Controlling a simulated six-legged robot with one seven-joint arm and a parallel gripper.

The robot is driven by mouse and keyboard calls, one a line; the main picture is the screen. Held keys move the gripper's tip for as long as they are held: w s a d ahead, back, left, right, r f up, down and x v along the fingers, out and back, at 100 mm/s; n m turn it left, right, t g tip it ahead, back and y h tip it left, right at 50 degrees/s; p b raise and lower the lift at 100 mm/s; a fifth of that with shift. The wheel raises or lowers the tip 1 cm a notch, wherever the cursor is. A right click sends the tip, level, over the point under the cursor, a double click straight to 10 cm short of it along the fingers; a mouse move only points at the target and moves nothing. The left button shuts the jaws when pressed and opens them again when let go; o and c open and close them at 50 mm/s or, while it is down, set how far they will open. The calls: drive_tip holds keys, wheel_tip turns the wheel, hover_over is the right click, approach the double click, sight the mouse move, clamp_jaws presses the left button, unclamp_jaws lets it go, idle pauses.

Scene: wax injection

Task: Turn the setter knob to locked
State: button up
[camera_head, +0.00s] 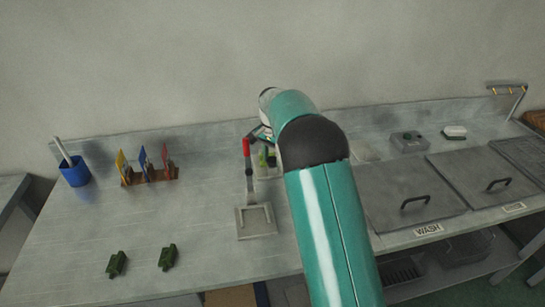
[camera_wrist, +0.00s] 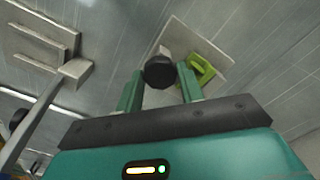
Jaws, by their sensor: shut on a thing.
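In the wrist view, a round black knob (camera_wrist: 159,72) sits between the two green fingers of my gripper (camera_wrist: 160,77), which is shut on it. The knob stands on a pale square plate (camera_wrist: 222,62), with a bright green bracket-like piece (camera_wrist: 202,70) just right of the knob. In the head view my arm hides the knob and most of the gripper. Part of the pale plate (camera_head: 262,173) and a green piece (camera_head: 271,158) show just left of the arm. Which way the knob is set cannot be told.
A press with a red-tipped lever (camera_head: 246,148) and a square base (camera_head: 257,221) stands close left of my gripper. Two green pieces (camera_head: 117,264) (camera_head: 167,257), a coloured tool rack (camera_head: 150,176) and a blue cup (camera_head: 75,173) lie further left. Lidded wash tanks (camera_head: 410,195) are right.

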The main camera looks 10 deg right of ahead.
sight(273, 160)
drive_tip(key=o, duration=1)
wheel_tip(273, 160, up, 14)
drive_tip(key=shift+f, duration=0.1)
